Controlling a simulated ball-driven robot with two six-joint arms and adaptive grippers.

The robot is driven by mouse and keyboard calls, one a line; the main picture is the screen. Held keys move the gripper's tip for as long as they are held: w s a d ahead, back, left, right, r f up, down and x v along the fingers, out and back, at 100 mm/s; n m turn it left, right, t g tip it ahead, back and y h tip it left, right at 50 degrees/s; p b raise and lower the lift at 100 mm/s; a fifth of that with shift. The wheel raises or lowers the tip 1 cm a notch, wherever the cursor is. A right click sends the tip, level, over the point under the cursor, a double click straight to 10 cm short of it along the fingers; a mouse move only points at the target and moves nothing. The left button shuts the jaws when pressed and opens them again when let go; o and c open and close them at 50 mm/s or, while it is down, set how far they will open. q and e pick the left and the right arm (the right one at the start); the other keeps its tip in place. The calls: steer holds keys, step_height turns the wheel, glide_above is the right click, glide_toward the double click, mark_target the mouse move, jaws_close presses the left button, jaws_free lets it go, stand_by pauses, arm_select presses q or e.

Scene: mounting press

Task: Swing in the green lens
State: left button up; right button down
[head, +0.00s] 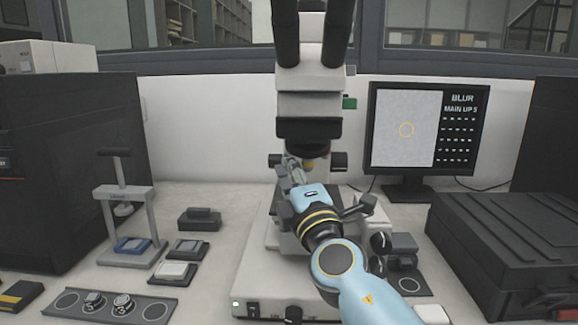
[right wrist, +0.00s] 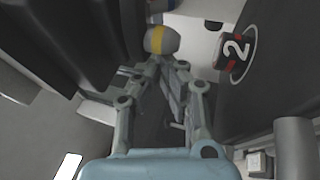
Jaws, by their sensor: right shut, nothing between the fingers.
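The microscope (head: 309,78) stands in the middle of the bench. A yellow-banded objective lens (head: 309,163) hangs under its head and also shows in the right wrist view (right wrist: 162,40). No green-banded lens can be made out; a small green block (head: 349,103) sticks out at the right of the microscope head. My right gripper (head: 291,166) is in front of the nosepiece, close to the lens. In the right wrist view its fingers (right wrist: 167,63) are closed together and empty, with tips just by the yellow-banded lens. I cannot tell whether they touch. My left gripper is not in view.
A monitor (head: 427,130) at the right reads "BLUR" and "MAIN UP 5". A hand press (head: 124,205) and small trays stand left. A dark case (head: 505,245) is at the right.

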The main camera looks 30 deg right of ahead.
steer(key=shift+s+a+r, duration=0.1)
steer(key=shift+y, duration=0.3)
steer(key=shift+s+d+n, duration=0.15)
steer(key=shift+d+n, duration=0.05)
steer(key=shift+n, duration=0.2)
steer(key=shift+y+b, duration=0.3)
steer(key=shift+y, duration=0.3)
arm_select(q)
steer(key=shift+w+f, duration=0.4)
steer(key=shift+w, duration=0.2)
arm_select(e)
steer(key=shift+s+n+y, duration=0.1)
steer(key=shift+n+y, duration=0.3)
steer(key=shift+n, duration=0.1)
arm_select(q)
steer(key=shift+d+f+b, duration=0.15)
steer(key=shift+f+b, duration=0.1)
steer(key=shift+b, duration=0.1)
arm_select(e)
steer(key=shift+s+d+n+y, duration=0.1)
steer(key=shift+d+n+y, duration=0.1)
steer(key=shift+n+y, duration=0.6)
